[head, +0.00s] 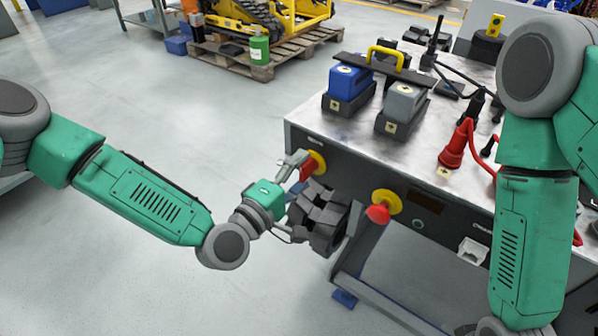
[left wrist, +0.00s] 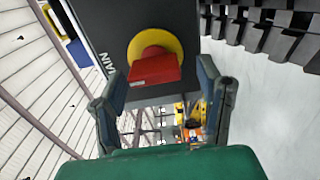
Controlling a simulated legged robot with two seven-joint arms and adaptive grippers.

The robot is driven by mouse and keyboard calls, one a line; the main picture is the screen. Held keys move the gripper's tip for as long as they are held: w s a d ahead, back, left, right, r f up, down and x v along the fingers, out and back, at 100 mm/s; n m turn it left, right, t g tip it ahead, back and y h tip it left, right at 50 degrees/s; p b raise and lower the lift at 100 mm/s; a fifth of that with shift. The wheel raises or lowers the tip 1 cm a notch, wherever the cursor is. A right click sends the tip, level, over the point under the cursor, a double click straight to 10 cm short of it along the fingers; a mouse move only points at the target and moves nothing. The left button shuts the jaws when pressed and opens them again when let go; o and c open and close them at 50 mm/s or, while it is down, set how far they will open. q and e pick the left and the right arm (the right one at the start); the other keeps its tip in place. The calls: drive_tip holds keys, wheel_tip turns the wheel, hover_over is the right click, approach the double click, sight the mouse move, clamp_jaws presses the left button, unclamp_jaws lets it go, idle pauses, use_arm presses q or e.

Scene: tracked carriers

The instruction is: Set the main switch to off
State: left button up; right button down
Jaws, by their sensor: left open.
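The main switch is a red handle on a round yellow plate (head: 318,160) at the left end of the bench's dark front panel. In the left wrist view the red handle (left wrist: 155,68) lies across the picture, and the panel beside it reads "MAIN". My left gripper (head: 298,162) is open at the switch, with its fingers partly covering the handle in the head view. In the left wrist view its two fingertips (left wrist: 161,84) flank the handle. I cannot tell whether they touch it. My right arm comes down at the right; its gripper is out of view.
A red mushroom button (head: 378,213) on yellow sits right of the switch. A dark blocky part (head: 322,218) is close below my left gripper. The metal bench top (head: 345,135) bears blue and grey battery-like blocks and a red plug (head: 455,148).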

use_arm(q)
drive_tip(key=v, duration=1.2)
drive_tip(key=shift+f, duration=0.1)
drive_tip(key=s+a+f+m+g+y+p, duration=0.45)
drive_tip(key=s+f+m+g, duration=0.45)
drive_tip(key=s+f, duration=0.35)
drive_tip(key=s+a+m+g+y+p, duration=0.1)
drive_tip(key=s+a+g+y, duration=0.1)
drive_tip(key=a, duration=0.6)
drive_tip(key=s+a+m+g+y+p, duration=0.1)
drive_tip(key=s+a+g+y, duration=0.2)
drive_tip(key=s+a, duration=0.3)
drive_tip(key=shift+s+a+f+y, duration=0.25)
drive_tip(key=shift+a+y, duration=0.3)
drive_tip(key=shift+a, duration=0.35)
